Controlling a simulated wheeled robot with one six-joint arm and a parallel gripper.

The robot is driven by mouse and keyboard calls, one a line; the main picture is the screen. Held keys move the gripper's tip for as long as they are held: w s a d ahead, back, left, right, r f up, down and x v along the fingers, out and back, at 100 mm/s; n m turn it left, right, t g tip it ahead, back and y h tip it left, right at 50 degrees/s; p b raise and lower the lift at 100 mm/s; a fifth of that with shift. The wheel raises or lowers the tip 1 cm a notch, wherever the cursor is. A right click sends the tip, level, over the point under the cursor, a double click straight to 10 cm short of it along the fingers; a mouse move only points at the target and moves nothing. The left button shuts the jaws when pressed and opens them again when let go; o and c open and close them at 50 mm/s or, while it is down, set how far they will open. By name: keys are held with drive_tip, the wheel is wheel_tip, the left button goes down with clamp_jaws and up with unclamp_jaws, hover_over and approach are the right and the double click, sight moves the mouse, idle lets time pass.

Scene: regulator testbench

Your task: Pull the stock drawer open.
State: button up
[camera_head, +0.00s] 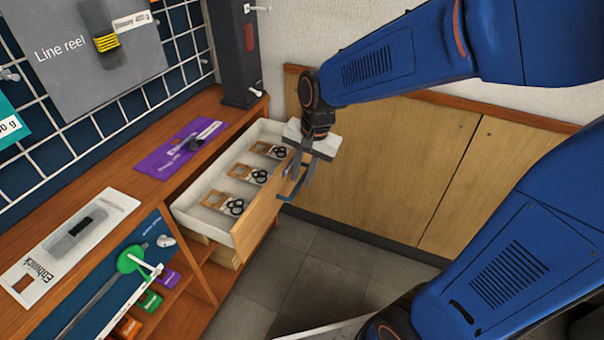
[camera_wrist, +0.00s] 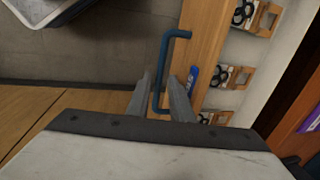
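The stock drawer (camera_head: 262,215) is pulled out of the wooden bench, with its white inside and wooden front showing. Several small card packs with black rings (camera_head: 236,206) lie in it. Its blue bar handle (camera_wrist: 164,62) is on the front; in the head view the handle (camera_head: 290,199) is partly behind my fingers. My gripper (camera_wrist: 159,78) is at the handle, with one finger on each side of the bar. The fingers stand apart, and a narrow gap shows beside the bar. In the head view my gripper (camera_head: 302,172) is just outside the drawer front.
The bench top (camera_head: 140,190) holds a purple mat (camera_head: 178,146) and a white card (camera_head: 70,243). A dark post (camera_head: 236,55) stands behind the drawer. Wooden cabinet doors (camera_head: 400,165) line the wall at right. Grey tiled floor (camera_head: 300,275) is clear before the drawer.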

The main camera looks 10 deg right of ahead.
drive_tip(key=shift+o, duration=0.3)
wheel_tip(320, 180, up, 17)
drive_tip(key=s+d, duration=0.2)
drive_tip(key=shift+d, duration=0.3)
idle(0.3)
drive_tip(key=s+d+f+n+t+h, duration=0.1)
drive_tip(key=s+d+f+n, duration=0.2)
drive_tip(key=s+d, duration=0.3)
drive_tip(key=s+d+f+n+t, duration=0.2)
drive_tip(key=s+d+f+n, duration=0.2)
drive_tip(key=s, duration=0.6)
wheel_tip(320, 180, down, 3)
drive_tip(key=shift+d+r+h, duration=0.2)
drive_tip(key=shift+d+h, duration=0.2)
drive_tip(key=shift+d, duration=0.5)
